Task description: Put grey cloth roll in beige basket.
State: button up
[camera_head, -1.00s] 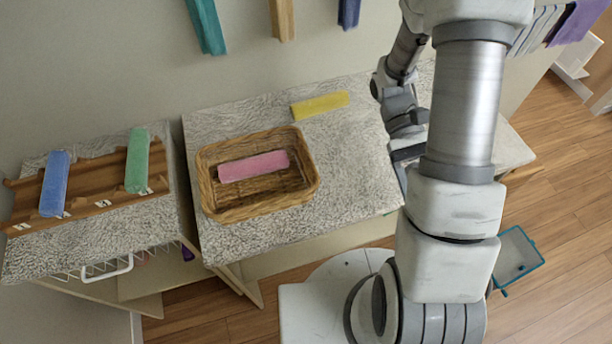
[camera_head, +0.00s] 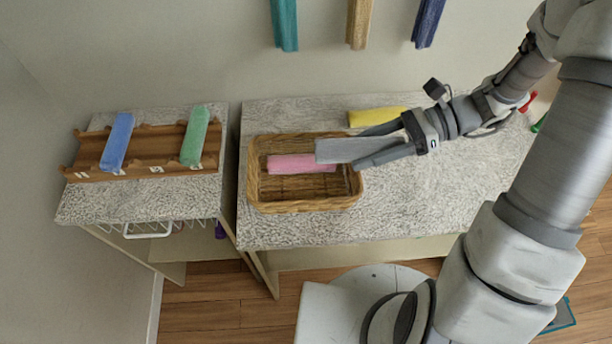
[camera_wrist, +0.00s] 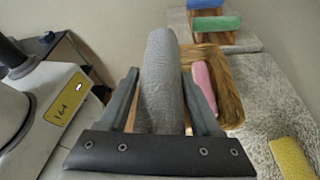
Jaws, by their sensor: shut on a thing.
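My gripper (camera_head: 385,144) is shut on the grey cloth roll (camera_head: 342,151). In the head view the roll's free end reaches over the right part of the beige basket (camera_head: 310,205), above its right rim. In the wrist view the grey roll (camera_wrist: 161,85) lies between my two fingers (camera_wrist: 163,100) and points away from the camera. The basket (camera_wrist: 232,70) shows just beyond and to the right of it. A pink cloth roll (camera_head: 300,163) lies inside the basket and also shows in the wrist view (camera_wrist: 203,85).
A wooden rack (camera_head: 150,145) at left holds a blue roll (camera_head: 117,142) and a green roll (camera_head: 195,136). Towels (camera_head: 359,22) hang on the back wall.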

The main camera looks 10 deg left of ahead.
jog(key=shift+s+a+f+b, duration=0.2)
jog(key=shift+a+f+b, duration=0.1)
jog(key=shift+a+f, duration=4.85)
jog(key=shift+f+b, duration=0.5)
jog(key=shift+f, duration=0.1)
jog(key=o, duration=1.4)
jog(key=shift+s, duration=0.1)
jog(key=shift+c, duration=0.2)
